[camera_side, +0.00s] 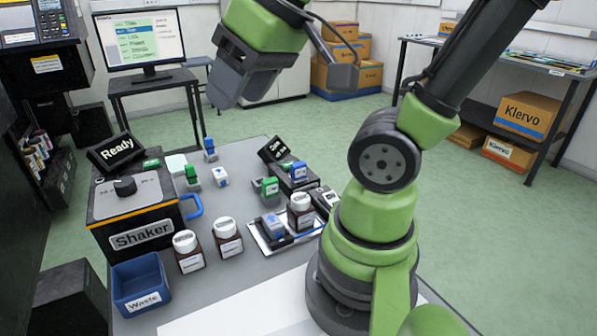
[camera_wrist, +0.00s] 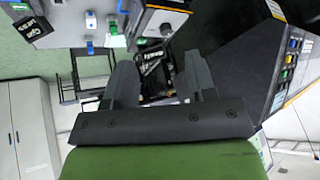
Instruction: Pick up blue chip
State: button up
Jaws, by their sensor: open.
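Several small blue pieces show in the side view; I cannot tell which is the blue chip. One blue-topped piece (camera_side: 209,145) stands at the table's back edge. A white piece with a blue mark (camera_side: 221,176) is just in front of it. Another blue-topped piece (camera_side: 299,170) is on a dark block, and a grey-blue piece (camera_side: 272,225) lies on the scale-like pad. My gripper (camera_side: 222,98) is high above the back of the table, apart from all of these. In the wrist view its two fingers (camera_wrist: 161,78) are spread with nothing held between them.
The shaker (camera_side: 140,239) stands at the table's left, with a blue waste bin (camera_side: 146,300) in front. White-capped bottles (camera_side: 227,238) stand mid-table, and another bottle (camera_side: 301,212) stands near my base. Green-topped pieces (camera_side: 191,174) are near the blue ones.

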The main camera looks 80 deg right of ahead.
jog(key=w+d+f+n+g+h, duration=0.1)
jog(key=w+d+f+n+g, duration=0.2)
jog(key=d, duration=0.4)
jog(key=n+g, duration=0.3)
jog(key=n, duration=0.4)
send_over(298, 164)
notch_tip(298, 164, down, 14)
jog(key=shift+w+d+r, duration=0.15)
jog(key=shift+n, duration=0.4)
jog(key=f, duration=0.4)
jog(key=shift+s+d+f, duration=0.2)
jog(key=shift+a+f, duration=0.15)
jog(key=shift+f, duration=1.4)
jog(key=shift+a+f, duration=0.1)
jog(key=shift+f, duration=1.4)
grip_shut()
